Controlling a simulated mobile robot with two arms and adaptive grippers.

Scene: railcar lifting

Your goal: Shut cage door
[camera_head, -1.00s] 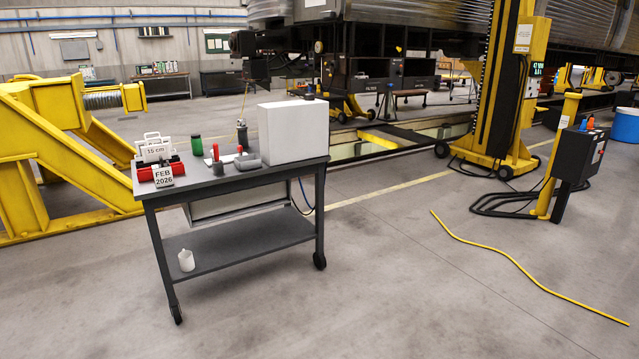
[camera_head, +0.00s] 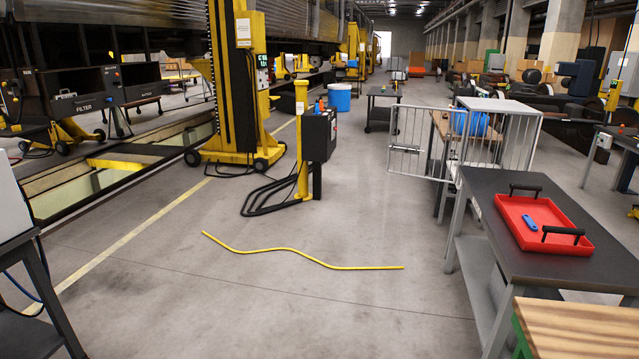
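A cage (camera_head: 503,106) with a light metal frame and vertical bars stands on the right side of the hall, behind a dark workbench. Its barred door (camera_head: 421,143) stands open, swung out to the left over the floor. A blue object (camera_head: 470,122) shows inside the cage, partly hidden by bars. Neither of my grippers shows in the head view.
A dark workbench (camera_head: 487,186) at right holds a red tray (camera_head: 524,218) with black handles and a blue item. A yellow cable (camera_head: 283,249) lies on the floor. A yellow post with a black control box (camera_head: 318,136) stands mid-left.

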